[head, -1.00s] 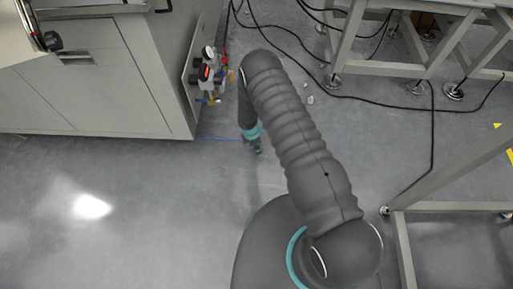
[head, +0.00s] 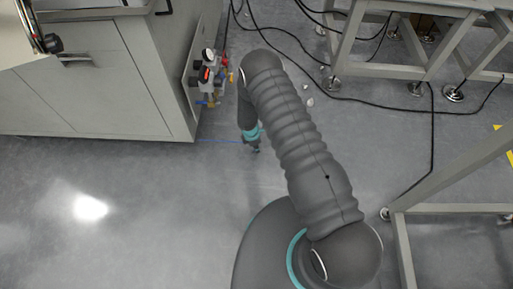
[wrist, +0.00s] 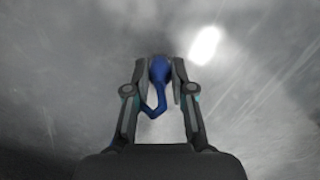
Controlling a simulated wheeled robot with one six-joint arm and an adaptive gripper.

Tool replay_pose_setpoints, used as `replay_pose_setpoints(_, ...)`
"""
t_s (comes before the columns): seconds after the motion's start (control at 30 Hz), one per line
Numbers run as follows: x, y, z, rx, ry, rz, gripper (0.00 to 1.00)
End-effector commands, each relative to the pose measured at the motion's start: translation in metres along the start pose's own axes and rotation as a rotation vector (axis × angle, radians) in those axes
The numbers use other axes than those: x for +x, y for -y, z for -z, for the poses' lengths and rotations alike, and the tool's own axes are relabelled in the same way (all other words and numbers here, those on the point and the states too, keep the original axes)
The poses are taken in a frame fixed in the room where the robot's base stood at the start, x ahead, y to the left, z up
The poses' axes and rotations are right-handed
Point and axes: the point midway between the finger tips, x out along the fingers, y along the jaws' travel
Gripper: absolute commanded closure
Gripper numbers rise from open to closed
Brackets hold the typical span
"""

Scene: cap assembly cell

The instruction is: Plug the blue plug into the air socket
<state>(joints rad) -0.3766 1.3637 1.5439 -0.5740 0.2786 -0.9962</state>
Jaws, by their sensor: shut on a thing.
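In the wrist view, my gripper (wrist: 161,88) is shut on the blue plug (wrist: 159,70), which sits between the fingertips. A blue hose loops down from the plug beside the left finger. In the head view, my gripper (head: 256,148) is small and low over the floor, right of the cabinet, and the plug cannot be made out there. A thin blue line (head: 218,140) runs from the cabinet's foot toward my gripper. The air unit (head: 207,77), with gauge and coloured fittings, is on the cabinet's right side. I cannot tell which fitting is the air socket.
A grey cabinet (head: 120,85) stands at the upper left. Metal table frames (head: 400,65) stand at the upper right and lower right. Black cables (head: 375,103) lie on the floor behind my arm. The floor (head: 130,190) in front of the cabinet is clear.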

Motion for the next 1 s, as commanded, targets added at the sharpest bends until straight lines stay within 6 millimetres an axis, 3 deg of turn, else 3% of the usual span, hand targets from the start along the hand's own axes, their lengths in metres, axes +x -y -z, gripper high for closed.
replay_pose_setpoints(0.23, -0.034, -0.001, -0.005, 0.000, 0.000, -0.001, 1.00)
replay_pose_setpoints(0.6, -0.068, 0.061, -0.056, 0.000, 0.000, 0.002, 1.00)
replay_pose_setpoints(1.0, -0.089, 0.092, -0.083, 0.000, 0.000, 0.000, 1.00)
